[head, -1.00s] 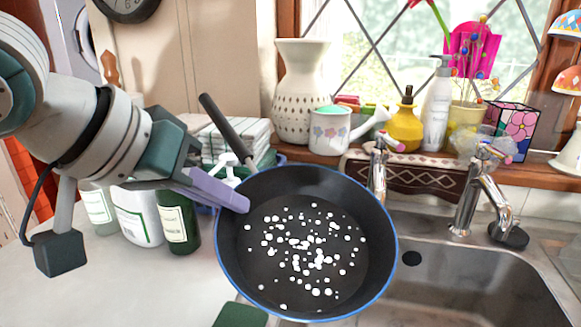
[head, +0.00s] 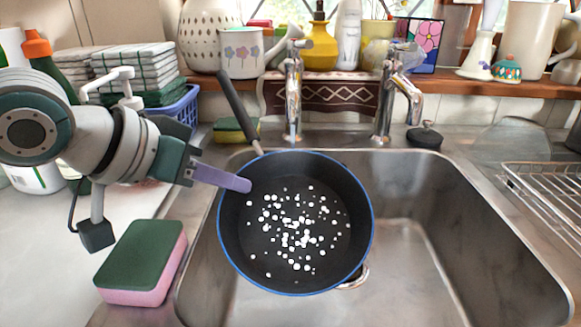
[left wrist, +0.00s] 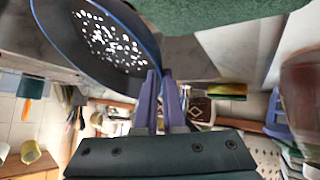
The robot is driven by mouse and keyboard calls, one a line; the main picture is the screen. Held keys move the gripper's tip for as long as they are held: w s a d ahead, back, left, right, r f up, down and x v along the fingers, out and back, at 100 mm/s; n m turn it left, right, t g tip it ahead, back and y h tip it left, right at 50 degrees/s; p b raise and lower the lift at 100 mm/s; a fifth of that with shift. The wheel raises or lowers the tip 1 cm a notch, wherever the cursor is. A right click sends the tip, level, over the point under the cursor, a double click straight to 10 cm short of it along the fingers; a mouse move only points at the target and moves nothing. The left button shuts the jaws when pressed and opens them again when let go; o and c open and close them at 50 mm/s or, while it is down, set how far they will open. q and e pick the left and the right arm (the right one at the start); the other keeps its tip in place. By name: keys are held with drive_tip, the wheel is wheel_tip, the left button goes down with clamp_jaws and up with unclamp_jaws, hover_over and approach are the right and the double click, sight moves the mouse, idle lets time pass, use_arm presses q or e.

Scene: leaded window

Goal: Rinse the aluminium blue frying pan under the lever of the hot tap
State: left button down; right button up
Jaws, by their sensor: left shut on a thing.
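The blue-rimmed dark frying pan (head: 330,268) is held over the left part of the sink, its inside facing me and strewn with many white bits. Its dark handle (head: 236,105) points up and back. My left gripper (head: 240,184) is shut on the pan's left rim. The left wrist view shows the fingers (left wrist: 160,85) at the rim of the pan (left wrist: 70,45). Two chrome taps stand behind the sink: a left tap (head: 293,95) just behind the pan, and a right tap (head: 388,105). I cannot tell which is hot. No running water shows. My right gripper is out of view.
The steel sink (head: 440,215) is free to the pan's right. A green-and-pink sponge (head: 142,262) lies on the left counter, another sponge (head: 236,130) behind the sink. A wire rack (head: 540,195) stands right. A black plug (head: 424,136) lies by the right tap.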

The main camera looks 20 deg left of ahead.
use_arm(q)
drive_tip(key=w+a+f+b, duration=0.2)
drive_tip(key=w+a+b, duration=0.1)
drive_tip(key=w+b, duration=0.6)
drive_tip(key=shift+w, duration=0.6)
drive_tip(key=shift+d+r, duration=0.1)
idle(0.3)
drive_tip(key=shift+w+d+p, duration=0.15)
drive_tip(key=shift+d+p, duration=0.2)
drive_tip(key=shift+d, duration=0.15)
